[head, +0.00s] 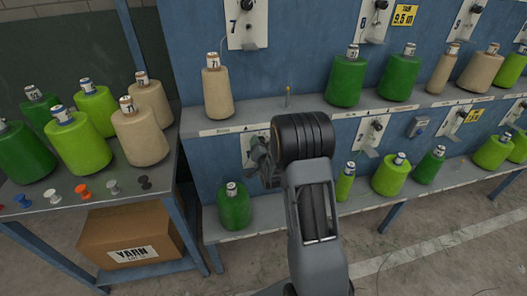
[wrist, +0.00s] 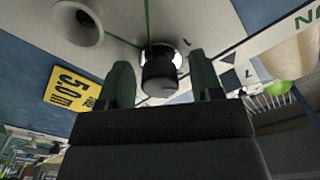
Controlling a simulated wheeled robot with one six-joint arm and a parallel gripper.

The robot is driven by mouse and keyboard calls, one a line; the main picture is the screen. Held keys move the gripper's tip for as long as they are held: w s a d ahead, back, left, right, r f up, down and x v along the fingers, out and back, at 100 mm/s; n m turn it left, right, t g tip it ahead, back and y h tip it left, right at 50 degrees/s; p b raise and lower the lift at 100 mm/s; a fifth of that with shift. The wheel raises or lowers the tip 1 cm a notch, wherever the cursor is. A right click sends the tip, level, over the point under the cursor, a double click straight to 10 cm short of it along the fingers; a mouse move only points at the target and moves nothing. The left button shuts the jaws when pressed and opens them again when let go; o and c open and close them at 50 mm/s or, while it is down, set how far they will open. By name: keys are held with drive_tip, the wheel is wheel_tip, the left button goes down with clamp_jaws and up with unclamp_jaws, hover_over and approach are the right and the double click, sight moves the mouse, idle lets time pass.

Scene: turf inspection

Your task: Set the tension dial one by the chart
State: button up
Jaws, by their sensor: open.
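In the wrist view a round dark dial (wrist: 160,72) with a bright metal rim sits on a pale plate (wrist: 118,42). My gripper (wrist: 165,82) is open, with one green-grey finger on each side of the dial. I cannot tell whether the fingers touch it. In the head view my gripper (head: 261,158) is at the lower bay, in front of a white plate (head: 247,150) under the upper shelf; the dial is hidden there. A yellow card (wrist: 72,91) with black writing appears upside down in the wrist view. No chart is clearly identifiable.
A green spool (head: 234,208) stands on the lower shelf below my gripper. A beige spool (head: 217,92) and a thin peg (head: 288,97) are on the upper shelf. A table (head: 80,200) with several spools and coloured pegs stands at left, above a yarn box (head: 130,240).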

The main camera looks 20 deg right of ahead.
drive_tip(key=s+a+p, duration=0.2)
drive_tip(key=s, duration=1.1)
drive_tip(key=shift+s+a+p, duration=0.15)
drive_tip(key=shift+a+p, duration=0.15)
drive_tip(key=shift+a, duration=0.05)
wheel_tip(320, 180, down, 9)
drive_tip(key=s+n+g+y, duration=0.1)
drive_tip(key=s+n+g, duration=0.1)
drive_tip(key=g, duration=0.5)
drive_tip(key=s+a+r+n+g+y+p, duration=0.1)
drive_tip(key=s+a+r+n+g+p, duration=0.2)
drive_tip(key=s+g, duration=0.2)
drive_tip(key=s+a+r+n+p, duration=0.1)
drive_tip(key=s+a+r+p, duration=0.1)
drive_tip(key=r, duration=0.8)
drive_tip(key=s+a+r+n+g+y+p, duration=0.1)
drive_tip(key=s+r+p, duration=0.3)
drive_tip(key=r, duration=0.6)
drive_tip(key=s+a+r+n+g+p, duration=0.1)
drive_tip(key=s+a+r+p, duration=0.3)
drive_tip(key=r, duration=0.6)
drive_tip(key=shift+n, duration=0.7)
